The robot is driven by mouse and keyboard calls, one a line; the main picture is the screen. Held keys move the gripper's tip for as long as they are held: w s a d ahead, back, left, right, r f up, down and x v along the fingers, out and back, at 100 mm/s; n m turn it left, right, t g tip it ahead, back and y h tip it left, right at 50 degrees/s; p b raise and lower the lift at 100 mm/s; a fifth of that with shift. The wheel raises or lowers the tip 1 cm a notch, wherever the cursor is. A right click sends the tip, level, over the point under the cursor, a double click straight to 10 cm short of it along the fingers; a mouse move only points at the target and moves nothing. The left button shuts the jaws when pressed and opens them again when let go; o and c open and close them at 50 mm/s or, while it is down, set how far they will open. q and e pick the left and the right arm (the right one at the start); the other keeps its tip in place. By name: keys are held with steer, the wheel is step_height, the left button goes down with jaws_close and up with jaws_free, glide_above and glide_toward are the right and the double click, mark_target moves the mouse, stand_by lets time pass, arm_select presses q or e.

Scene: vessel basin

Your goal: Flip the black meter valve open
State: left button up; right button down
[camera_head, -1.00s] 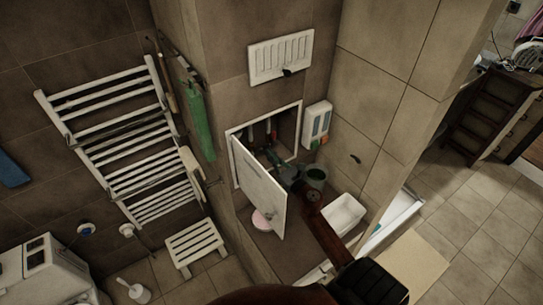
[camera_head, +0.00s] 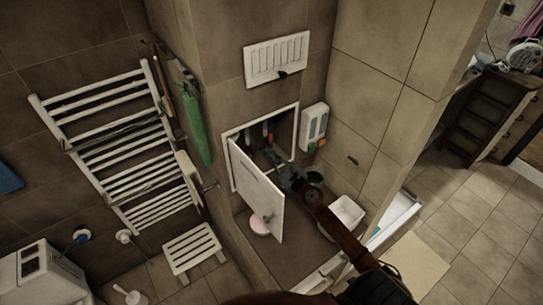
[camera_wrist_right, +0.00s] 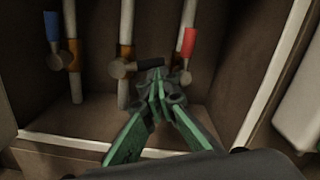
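The black meter valve (camera_wrist_right: 150,64) sits on the middle white pipe in the right wrist view, its short black handle lying roughly level, pointing right from a round metal body. My right gripper (camera_wrist_right: 162,90) has green-and-dark fingers with the tips together, just below and in front of the handle's right end. I see nothing clearly between the tips, and cannot tell whether they touch the handle. In the head view, my right gripper (camera_head: 272,154) reaches into the wall cabinet opening, and the black valve is not clearly visible there. My left gripper is not in view.
A blue-handled valve (camera_wrist_right: 52,27) is on the left pipe and a red-handled valve (camera_wrist_right: 190,42) on the right. The white cabinet door (camera_head: 257,190) stands open beside my right arm. A white basin (camera_head: 345,217) and a dispenser (camera_head: 314,124) are on the right.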

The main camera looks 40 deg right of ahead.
steer(key=shift+a+r, duration=0.1)
steer(key=shift+a, duration=0.05)
steer(key=shift+f+b, duration=0.45)
steer(key=shift+b, duration=0.05)
steer(key=f+b, duration=0.1)
steer(key=d+f+b, duration=0.1)
steer(key=b, duration=0.1)
steer(key=f+b, duration=0.1)
steer(key=f, duration=0.1)
steer(key=shift+s+d, duration=0.2)
steer(key=shift+s, duration=0.2)
steer(key=s+b, duration=0.1)
steer(key=s, duration=0.9)
steer(key=shift+r+b, duration=0.3)
steer(key=shift+b, duration=0.1)
